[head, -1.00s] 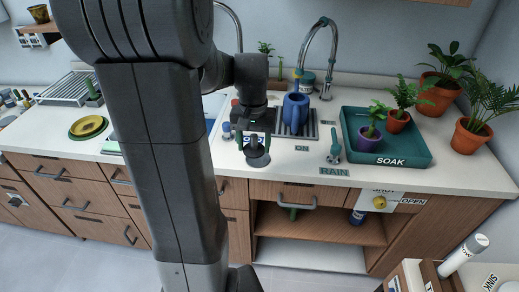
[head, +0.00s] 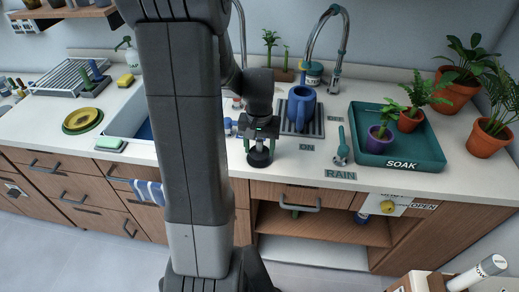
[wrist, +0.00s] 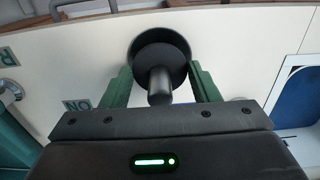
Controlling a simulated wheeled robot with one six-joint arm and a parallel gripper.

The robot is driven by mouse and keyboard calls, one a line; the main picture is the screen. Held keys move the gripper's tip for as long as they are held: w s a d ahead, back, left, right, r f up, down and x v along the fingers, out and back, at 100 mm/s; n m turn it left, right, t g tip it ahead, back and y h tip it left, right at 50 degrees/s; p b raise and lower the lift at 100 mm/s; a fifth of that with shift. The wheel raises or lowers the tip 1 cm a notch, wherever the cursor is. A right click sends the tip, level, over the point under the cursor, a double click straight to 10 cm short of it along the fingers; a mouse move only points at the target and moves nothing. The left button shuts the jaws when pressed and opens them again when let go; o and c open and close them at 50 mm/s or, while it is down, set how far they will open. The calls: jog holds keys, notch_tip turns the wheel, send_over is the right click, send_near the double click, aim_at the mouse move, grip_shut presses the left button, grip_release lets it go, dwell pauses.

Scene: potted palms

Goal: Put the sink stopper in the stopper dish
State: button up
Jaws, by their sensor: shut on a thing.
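The sink stopper (wrist: 160,86) is a dark disc with an upright knob, held between the green fingers of my gripper (wrist: 161,78). In the head view, my gripper (head: 260,146) points down at the counter in front of the blue jug, with the stopper (head: 260,152) low between its fingers. A dark round dish (wrist: 152,35) lies directly under the stopper; its rim shows around the disc in the wrist view. Whether the stopper rests on the dish or hangs just above it, I cannot tell.
A blue jug (head: 299,108) stands on a ribbed mat behind my gripper. The sink (head: 128,118) is left, partly behind my arm. Counter just right of the dish is clear.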

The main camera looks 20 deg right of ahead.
aim_at(260, 140)
jog(key=shift+f, duration=0.85)
jog(key=shift+f, duration=0.2)
jog(key=o, duration=1)
jog(key=shift+o, duration=0.2)
jog(key=shift+r, duration=0.1)
notch_tip(260, 140, up, 12)
jog(key=shift+r, duration=0.15)
